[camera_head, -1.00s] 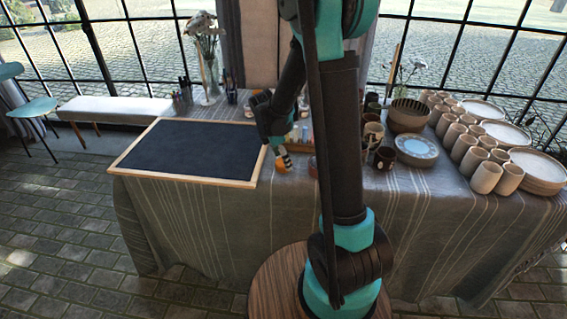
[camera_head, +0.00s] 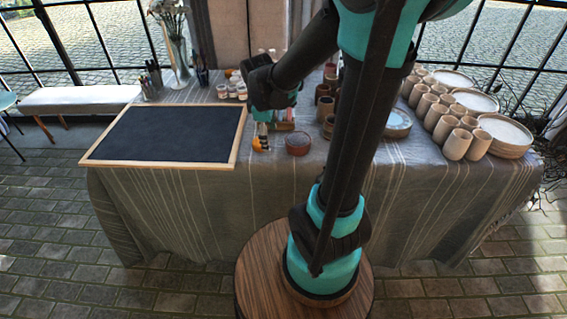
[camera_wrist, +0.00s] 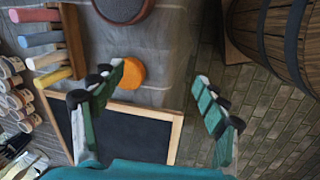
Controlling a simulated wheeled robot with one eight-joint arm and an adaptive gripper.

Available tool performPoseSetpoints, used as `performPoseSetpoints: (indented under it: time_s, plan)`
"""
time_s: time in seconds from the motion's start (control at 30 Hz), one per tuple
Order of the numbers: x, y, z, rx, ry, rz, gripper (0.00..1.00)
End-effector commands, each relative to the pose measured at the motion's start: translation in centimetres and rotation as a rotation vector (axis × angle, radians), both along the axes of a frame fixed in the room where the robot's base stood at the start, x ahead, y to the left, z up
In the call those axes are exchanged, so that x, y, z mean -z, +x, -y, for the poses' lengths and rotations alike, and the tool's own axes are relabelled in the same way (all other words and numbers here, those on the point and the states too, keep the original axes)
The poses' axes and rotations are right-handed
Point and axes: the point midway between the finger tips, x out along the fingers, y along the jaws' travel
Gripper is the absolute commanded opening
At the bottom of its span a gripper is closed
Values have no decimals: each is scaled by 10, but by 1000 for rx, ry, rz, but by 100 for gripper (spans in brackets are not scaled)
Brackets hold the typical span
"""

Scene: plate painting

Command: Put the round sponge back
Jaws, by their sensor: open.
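The round sponge (camera_wrist: 131,73) is orange and lies on the cloth-covered table, near the table's front edge. In the head view it is a small orange patch (camera_head: 257,149), partly hidden by my gripper. My gripper (camera_wrist: 160,78) is open and empty above it, pointing down. In the wrist view the sponge shows just beside the left finger, toward the gap, with the right finger well apart from it over the floor beyond the table edge. I cannot tell whether the left finger touches the sponge.
A brown bowl (camera_head: 298,142) stands right of the gripper. A dark board with a wooden frame (camera_head: 242,137) lies to the left. A row of coloured handles (camera_wrist: 45,40) and several small jars (camera_wrist: 14,100) are close by. Cups and plates (camera_head: 507,134) fill the table's right side.

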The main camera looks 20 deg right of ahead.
Motion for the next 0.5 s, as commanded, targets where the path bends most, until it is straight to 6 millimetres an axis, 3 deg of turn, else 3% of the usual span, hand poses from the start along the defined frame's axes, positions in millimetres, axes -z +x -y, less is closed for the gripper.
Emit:
performPoseSetpoints:
  time_s: [0.03, 0.2, 0.33, 0.5]
  plan:
    - [6, -22, 8, 135, 47, 38, 74]
    - [27, -78, 22, 600, 225, 156, 74]
    - [40, -107, 26, 859, 334, 211, 74]
    - [49, -123, 27, 1023, 406, 239, 74]
